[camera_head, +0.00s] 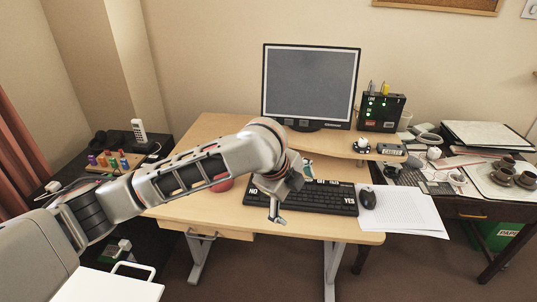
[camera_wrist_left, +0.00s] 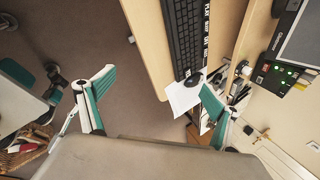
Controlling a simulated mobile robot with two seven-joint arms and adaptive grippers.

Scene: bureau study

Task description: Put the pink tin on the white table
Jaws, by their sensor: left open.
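A pinkish-red rounded thing (camera_head: 222,185) shows on the wooden desk, mostly hidden behind my left forearm in the head view. It may be the pink tin, but I cannot tell. My left gripper (camera_head: 284,203) is open over the desk's front part, by the keyboard and to the right of the reddish thing. In the left wrist view its two fingers (camera_wrist_left: 157,80) are spread, with nothing between them. A flat white surface (camera_head: 105,289) shows at the lower left of the head view; I cannot tell whether it is the white table. My right gripper is out of view.
The wooden desk (camera_head: 340,229) bears a keyboard (camera_head: 325,198), mouse (camera_head: 367,199), monitor (camera_head: 310,85) and papers (camera_head: 408,212). A dark side table at right holds cups (camera_head: 503,175) and a binder (camera_head: 487,135). A black cabinet with a phone (camera_head: 138,130) stands at left.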

